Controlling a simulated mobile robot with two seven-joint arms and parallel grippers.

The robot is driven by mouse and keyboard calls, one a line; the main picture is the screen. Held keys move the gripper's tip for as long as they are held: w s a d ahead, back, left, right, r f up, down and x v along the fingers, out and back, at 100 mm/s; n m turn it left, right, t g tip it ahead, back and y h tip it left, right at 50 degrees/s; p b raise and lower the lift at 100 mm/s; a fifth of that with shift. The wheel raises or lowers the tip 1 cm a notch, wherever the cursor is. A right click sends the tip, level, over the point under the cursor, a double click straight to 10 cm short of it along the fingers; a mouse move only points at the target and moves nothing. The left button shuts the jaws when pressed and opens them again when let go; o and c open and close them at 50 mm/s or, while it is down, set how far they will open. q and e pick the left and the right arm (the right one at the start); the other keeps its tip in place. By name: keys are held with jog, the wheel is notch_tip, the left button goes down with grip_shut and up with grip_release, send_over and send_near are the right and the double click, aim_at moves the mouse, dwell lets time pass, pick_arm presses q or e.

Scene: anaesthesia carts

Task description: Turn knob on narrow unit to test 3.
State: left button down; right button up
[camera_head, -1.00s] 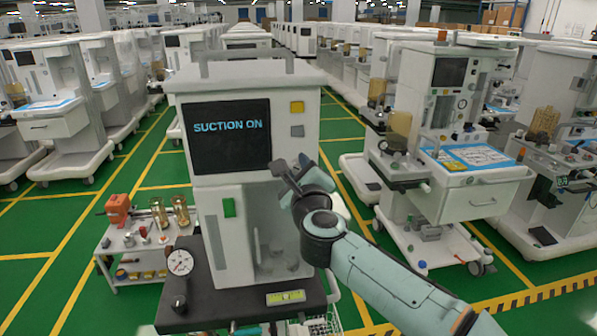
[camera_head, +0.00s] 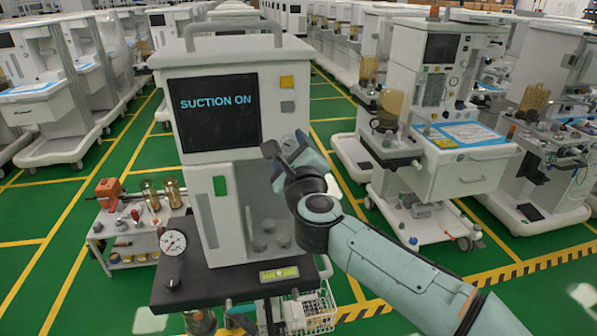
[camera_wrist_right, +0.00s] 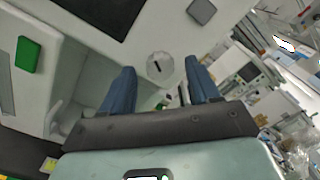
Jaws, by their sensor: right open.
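The narrow unit (camera_head: 232,60) is a tall white cabinet with a dark screen (camera_head: 214,112) reading "SUCTION ON". In the right wrist view its front panel shows a round pale knob (camera_wrist_right: 159,58) with a short dark tilted mark; no test labels are readable. My right gripper (camera_head: 284,152) is in front of the panel, right of the screen, and largely covers the knob in the head view. In the wrist view its blue fingers (camera_wrist_right: 160,78) are open and empty, one on each side of the knob. Contact cannot be told. My left gripper is not in view.
The unit also has a yellow square (camera_head: 287,82), a grey square (camera_head: 287,107) and a green switch (camera_head: 219,186). A dark shelf (camera_head: 215,279) with a dial gauge (camera_head: 172,242) juts out below. A small cart (camera_head: 122,226) stands left, a wider unit (camera_head: 467,170) right.

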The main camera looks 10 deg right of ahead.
jog(key=s+b, duration=0.1)
jog(key=s, duration=1)
